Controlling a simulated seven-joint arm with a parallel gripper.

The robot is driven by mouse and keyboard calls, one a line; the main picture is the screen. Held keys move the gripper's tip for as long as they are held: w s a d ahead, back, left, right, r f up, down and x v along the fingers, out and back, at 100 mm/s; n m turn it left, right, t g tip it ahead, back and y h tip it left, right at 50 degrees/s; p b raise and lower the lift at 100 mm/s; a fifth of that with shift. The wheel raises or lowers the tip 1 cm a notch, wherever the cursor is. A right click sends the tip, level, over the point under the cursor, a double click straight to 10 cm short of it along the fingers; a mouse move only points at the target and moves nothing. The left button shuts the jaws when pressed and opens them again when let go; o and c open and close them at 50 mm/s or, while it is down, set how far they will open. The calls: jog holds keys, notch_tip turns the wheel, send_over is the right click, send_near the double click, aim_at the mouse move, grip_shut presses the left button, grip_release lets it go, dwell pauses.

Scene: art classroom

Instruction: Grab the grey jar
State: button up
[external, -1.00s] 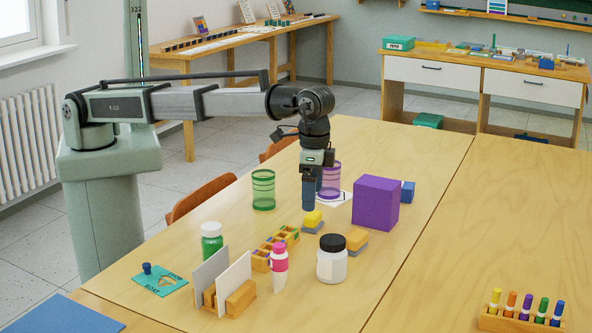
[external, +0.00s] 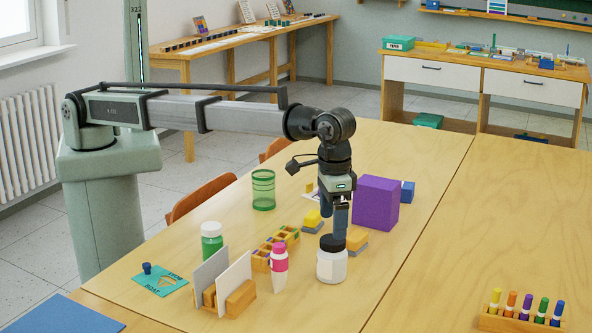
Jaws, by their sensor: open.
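The grey jar (external: 332,266) is a pale grey-white jar with a black lid, standing upright on the table near the front middle. My gripper (external: 334,232) points down at the jar's lid, with its fingers in front of or around the lid's back part. Whether the fingers touch the lid cannot be told from this view. The gripper is open and the jar still stands on the table.
A pink-capped bottle (external: 279,270) stands left of the jar. A yellow-topped block (external: 355,240) lies close behind it to the right, and a purple box (external: 376,203) stands further back. A wooden tray (external: 275,250) is behind left.

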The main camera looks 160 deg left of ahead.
aim_at(332, 258)
notch_tip(332, 258, down, 11)
jog(key=shift+r, duration=0.25)
jog(key=c, duration=1.4)
